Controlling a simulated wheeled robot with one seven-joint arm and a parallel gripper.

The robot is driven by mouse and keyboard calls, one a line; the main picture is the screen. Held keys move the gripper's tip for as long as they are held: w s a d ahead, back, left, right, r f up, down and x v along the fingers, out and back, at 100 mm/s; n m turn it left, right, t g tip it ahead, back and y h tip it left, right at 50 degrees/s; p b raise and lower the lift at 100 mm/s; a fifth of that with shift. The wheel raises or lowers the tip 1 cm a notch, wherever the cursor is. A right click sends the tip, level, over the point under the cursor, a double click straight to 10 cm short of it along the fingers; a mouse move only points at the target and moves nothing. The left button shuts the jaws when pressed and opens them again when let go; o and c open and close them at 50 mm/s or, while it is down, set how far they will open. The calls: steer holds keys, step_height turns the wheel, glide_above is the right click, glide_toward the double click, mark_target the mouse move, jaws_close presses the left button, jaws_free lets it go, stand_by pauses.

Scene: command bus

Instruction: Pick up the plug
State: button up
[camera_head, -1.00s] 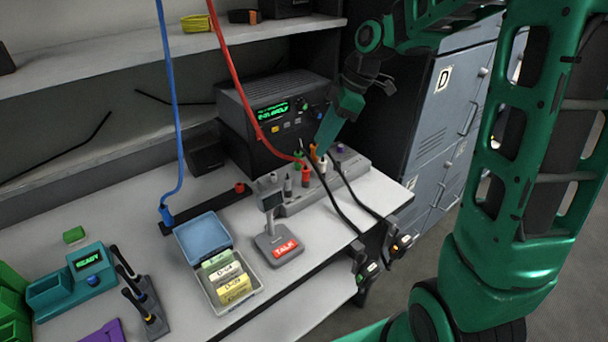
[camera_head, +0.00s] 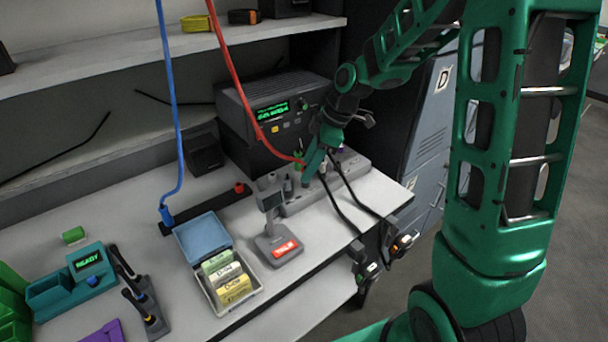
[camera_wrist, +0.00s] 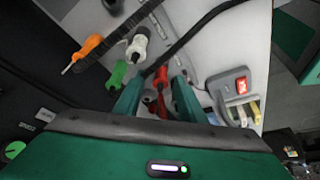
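My gripper (camera_head: 308,176) points down at the row of plugs on the grey strip (camera_head: 300,204). In the wrist view its two fingers (camera_wrist: 158,84) are apart, with a red plug (camera_wrist: 161,74) showing between them; contact cannot be told. A green plug (camera_wrist: 117,74) is just outside the left finger. Which plug the task means cannot be told.
Black cables hang over the desk's front edge. A radio unit (camera_head: 270,115) stands behind the strip. A TALK microphone stand (camera_head: 279,246) and an open box of cartridges (camera_head: 204,236) are to the left. A red cable (camera_head: 236,85) hangs close by.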

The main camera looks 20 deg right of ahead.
steer(key=shift+c, duration=0.3)
steer(key=c, duration=0.8)
steer(key=shift+r, duration=0.55)
step_height(320, 180, up, 3)
steer(key=shift+f, duration=0.2)
steer(key=s+a+r, duration=0.2)
steer(key=a, duration=0.1)
steer(key=s+a+r, duration=0.1)
steer(key=a+r, duration=0.2)
steer(key=s+a+r, duration=0.2)
steer(key=a, duration=0.2)
steer(key=shift+s+a+r, duration=0.1)
steer(key=shift+s+r, duration=0.05)
steer(key=shift+s, duration=0.15)
